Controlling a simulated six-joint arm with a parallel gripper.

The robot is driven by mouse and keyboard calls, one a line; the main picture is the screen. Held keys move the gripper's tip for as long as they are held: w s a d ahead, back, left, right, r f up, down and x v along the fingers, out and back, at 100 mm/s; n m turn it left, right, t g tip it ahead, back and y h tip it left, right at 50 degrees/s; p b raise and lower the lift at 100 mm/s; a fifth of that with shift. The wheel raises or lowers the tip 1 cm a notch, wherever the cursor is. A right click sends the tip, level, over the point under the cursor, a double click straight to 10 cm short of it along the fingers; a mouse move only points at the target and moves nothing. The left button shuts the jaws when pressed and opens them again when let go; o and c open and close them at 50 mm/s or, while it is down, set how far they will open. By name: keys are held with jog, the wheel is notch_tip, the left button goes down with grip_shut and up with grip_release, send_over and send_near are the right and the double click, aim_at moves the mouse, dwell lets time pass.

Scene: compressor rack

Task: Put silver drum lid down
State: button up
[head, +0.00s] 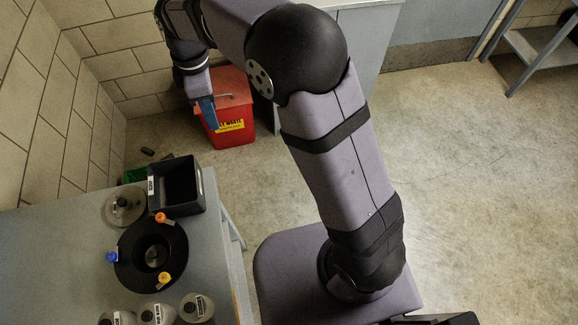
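A round silver-grey disc with a small knob-like centre (125,206) lies on the grey table, left of a dark open bin; it looks like the drum lid, though I cannot be sure. My gripper (208,113), with blue fingers, points down over the red waste can, well apart from the disc. The fingers appear close together, but the view is too small to tell whether they are open or shut, or hold anything. A thin grey bar (222,97) shows beside the fingers, at the top of the red can.
The red can (235,133) with a yellow label stands on the floor by the wall. The grey table (60,265) holds the dark open bin (196,205), a black ring (133,276) with orange, blue and yellow knobs, and several labelled containers (196,308).

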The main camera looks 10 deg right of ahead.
jog(key=s+d+f+m, duration=0.2)
jog(key=s+d+m, duration=0.7)
jog(key=d, duration=0.1)
jog(key=s+d+f+m, duration=0.3)
jog(key=s+d+m, duration=0.6)
jog(key=d, duration=0.2)
jog(key=shift+s+f, duration=0.3)
